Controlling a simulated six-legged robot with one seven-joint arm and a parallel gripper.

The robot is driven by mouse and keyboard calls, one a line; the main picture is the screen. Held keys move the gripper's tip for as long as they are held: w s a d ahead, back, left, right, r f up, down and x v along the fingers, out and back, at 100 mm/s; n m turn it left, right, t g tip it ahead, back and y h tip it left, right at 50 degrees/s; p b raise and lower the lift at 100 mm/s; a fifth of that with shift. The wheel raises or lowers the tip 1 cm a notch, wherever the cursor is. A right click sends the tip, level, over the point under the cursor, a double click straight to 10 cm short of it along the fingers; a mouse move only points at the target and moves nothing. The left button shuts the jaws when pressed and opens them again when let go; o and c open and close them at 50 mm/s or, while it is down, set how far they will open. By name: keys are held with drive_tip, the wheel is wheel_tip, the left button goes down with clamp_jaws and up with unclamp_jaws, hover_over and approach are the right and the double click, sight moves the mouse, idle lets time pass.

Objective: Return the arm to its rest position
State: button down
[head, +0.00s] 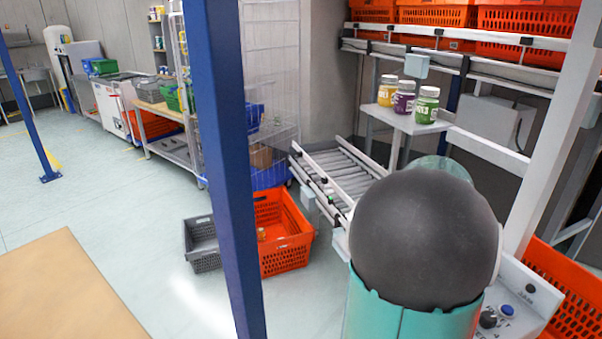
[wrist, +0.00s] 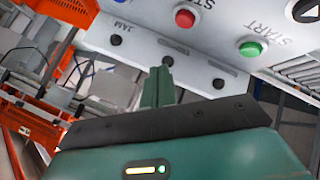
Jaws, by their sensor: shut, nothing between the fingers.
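My gripper (wrist: 167,68) shows in the wrist view with its green fingers together and nothing between them. The fingertips point toward a pale control panel (wrist: 135,58) with a red button (wrist: 185,18) and a green button (wrist: 250,49). I cannot tell whether they touch it. In the head view, my arm's large dark round joint and teal link fill the lower right. My gripper is hidden in that view.
Beside my arm is a panel with knobs (head: 538,285), with an orange tote (head: 565,290) to its right. A roller conveyor (head: 340,170) and three jars (head: 404,97) on a shelf lie behind. A blue post (head: 228,170) stands left. Floor (head: 110,195) is open at left.

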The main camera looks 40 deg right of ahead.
drive_tip(key=w+a+r+n+t+y, duration=0.1)
drive_tip(key=w+a+n+t, duration=0.3)
drive_tip(key=w+a, duration=0.7)
drive_tip(key=w+a+r+n+t+y, duration=0.1)
drive_tip(key=w+a+r+n+t, duration=0.15)
drive_tip(key=w+a, duration=0.8)
drive_tip(key=s+a+n+t+y, duration=0.2)
drive_tip(key=a+n, duration=0.3)
drive_tip(key=a, duration=1)
drive_tip(key=s+a+n+t+y, duration=0.2)
drive_tip(key=s+a+n+y, duration=0.1)
drive_tip(key=a, duration=1.3)
drive_tip(key=shift+s+a+r+n, duration=0.15)
drive_tip(key=shift+s+r+n, duration=0.15)
drive_tip(key=shift+n, duration=0.55)
drive_tip(key=shift+d+t, duration=0.25)
